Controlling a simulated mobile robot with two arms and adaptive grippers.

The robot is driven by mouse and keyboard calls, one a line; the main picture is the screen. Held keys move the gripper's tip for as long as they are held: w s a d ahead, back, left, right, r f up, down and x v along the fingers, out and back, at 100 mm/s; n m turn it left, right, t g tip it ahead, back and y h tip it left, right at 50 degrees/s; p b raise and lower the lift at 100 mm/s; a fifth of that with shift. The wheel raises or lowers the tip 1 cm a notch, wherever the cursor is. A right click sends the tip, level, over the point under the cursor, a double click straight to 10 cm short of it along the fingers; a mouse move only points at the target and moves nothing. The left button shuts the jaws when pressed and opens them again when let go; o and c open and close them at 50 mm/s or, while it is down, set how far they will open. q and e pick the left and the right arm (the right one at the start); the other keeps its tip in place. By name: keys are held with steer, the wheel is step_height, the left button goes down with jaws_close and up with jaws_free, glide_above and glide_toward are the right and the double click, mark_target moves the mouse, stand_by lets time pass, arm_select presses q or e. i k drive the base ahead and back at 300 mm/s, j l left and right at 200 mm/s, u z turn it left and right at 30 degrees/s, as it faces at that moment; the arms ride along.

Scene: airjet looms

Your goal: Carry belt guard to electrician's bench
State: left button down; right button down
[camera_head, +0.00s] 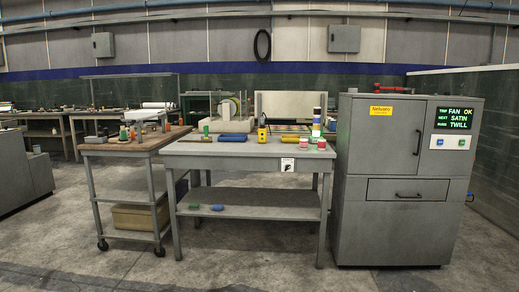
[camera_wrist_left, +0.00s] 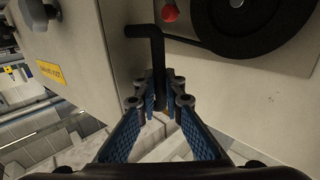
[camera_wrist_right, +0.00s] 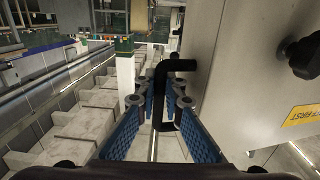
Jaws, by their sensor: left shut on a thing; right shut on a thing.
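The belt guard appears to be the grey-beige panelled body close to both wrists. In the left wrist view the guard (camera_wrist_left: 235,85) shows a black bent handle, and my left gripper (camera_wrist_left: 158,102) is shut on it. In the right wrist view the guard (camera_wrist_right: 235,90) shows another black handle, with my right gripper (camera_wrist_right: 159,98) shut on it. Its full outline is hidden. Neither gripper nor the guard shows in the head view. A grey bench (camera_head: 250,148) with a small pictogram sign stands ahead; it looks like the electrician's bench, though the sign is too small to read.
The bench top holds a yellow meter (camera_head: 262,134), a blue case (camera_head: 233,137) and stacked coloured reels (camera_head: 316,124), with some bare top at front. A wheeled cart (camera_head: 135,145) stands left, a grey cabinet (camera_head: 403,225) right. The floor (camera_head: 240,268) in front is clear.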

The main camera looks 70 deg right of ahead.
mark_target(226, 147)
steer(key=l+z, duration=0.1)
steer(key=z, duration=1.85)
steer(key=i+l, duration=0.2)
steer(key=i, duration=1.1)
steer(key=i+l+z, duration=0.15)
steer(key=i, duration=1.15)
